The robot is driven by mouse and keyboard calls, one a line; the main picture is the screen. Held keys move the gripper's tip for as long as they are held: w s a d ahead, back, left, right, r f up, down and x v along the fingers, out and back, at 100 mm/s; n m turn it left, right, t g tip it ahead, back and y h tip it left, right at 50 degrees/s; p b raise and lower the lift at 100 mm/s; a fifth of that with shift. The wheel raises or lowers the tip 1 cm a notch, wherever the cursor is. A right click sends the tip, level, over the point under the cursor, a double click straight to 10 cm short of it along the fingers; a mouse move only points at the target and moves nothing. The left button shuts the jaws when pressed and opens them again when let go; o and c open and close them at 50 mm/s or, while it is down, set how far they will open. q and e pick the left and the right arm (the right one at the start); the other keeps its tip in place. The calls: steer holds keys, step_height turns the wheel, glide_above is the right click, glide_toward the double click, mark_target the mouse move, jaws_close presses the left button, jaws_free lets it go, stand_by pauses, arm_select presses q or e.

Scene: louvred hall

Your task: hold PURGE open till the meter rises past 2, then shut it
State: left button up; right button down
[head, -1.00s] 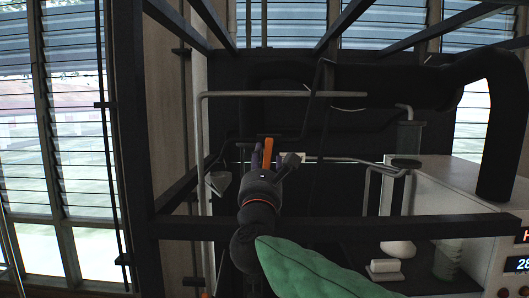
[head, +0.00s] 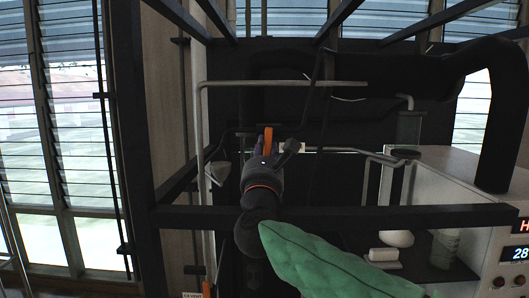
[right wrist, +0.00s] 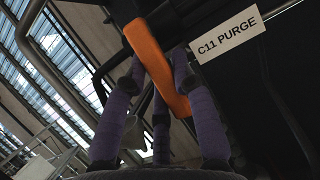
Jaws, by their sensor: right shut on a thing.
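The orange PURGE handle (head: 268,140) stands nearly upright in the head view. In the right wrist view the orange handle (right wrist: 155,65) runs diagonally between purple fingers, beside a white label (right wrist: 228,35) reading "C11 PURGE". My right gripper (head: 265,158) is shut on this handle; its fingers (right wrist: 160,100) surround the lower part of it. The head view shows a digital display (head: 520,254) at the right edge, reading "28" with the rest cut off, and a red readout above it starting with "H". I cannot tell which is the meter. My left gripper is not in view.
A dark frame bar (head: 340,217) crosses in front of the pipework. A grey pipe (head: 285,84) runs above my right gripper. A white cabinet (head: 470,185) stands at the right. Another orange handle (head: 206,289) shows low at the left.

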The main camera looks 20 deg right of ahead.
steer(key=shift+d+f+n+y+b, duration=0.1)
steer(key=shift+d+n+y+b, duration=0.1)
steer(key=shift+n+y+b, duration=0.35)
steer(key=shift+n, duration=0.25)
steer(key=c, duration=1)
jaws_free()
steer(key=shift+s, duration=0.1)
steer(key=v, duration=1.2)
steer(key=shift+f, duration=0.1)
